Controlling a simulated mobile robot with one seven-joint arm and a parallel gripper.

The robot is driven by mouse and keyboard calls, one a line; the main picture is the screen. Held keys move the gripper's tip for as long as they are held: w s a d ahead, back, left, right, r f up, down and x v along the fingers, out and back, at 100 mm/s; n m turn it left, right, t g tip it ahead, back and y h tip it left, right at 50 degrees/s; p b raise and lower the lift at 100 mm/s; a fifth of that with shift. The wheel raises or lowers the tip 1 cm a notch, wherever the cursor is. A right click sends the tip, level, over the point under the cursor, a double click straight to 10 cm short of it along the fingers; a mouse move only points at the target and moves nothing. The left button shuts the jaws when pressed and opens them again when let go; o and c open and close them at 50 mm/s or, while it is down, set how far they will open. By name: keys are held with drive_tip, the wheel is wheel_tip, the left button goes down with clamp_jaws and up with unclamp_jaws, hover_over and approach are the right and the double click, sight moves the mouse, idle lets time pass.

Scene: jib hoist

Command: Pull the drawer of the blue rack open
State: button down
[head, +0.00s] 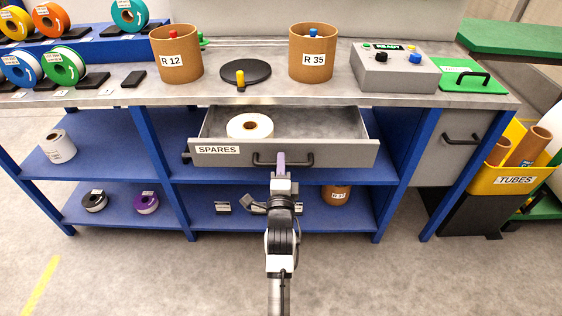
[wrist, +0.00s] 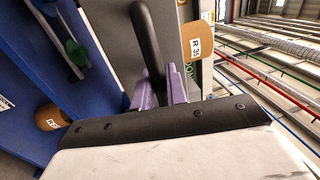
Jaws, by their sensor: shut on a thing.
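The drawer (head: 345,153) labelled SPARES juts out from the blue rack (head: 148,150) below the worktop. It stands open, and a white roll (head: 250,126) lies inside it at the left. My gripper (head: 281,162) is shut on the black bar handle (head: 300,162) at the middle of the drawer front. In the wrist view the dark handle (wrist: 147,35) runs between the purple fingers (wrist: 158,88). The fingertips are partly hidden behind the handle and the gripper body.
Tubes R 12 (head: 177,55) and R 35 (head: 312,53), a black disc (head: 246,73) and a control box (head: 395,70) stand on the worktop. A grey cabinet (head: 450,150) and a yellow tubes bin (head: 515,180) are at right. The floor (head: 150,275) in front is clear.

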drive_tip(key=c, duration=1.5)
unclamp_jaws()
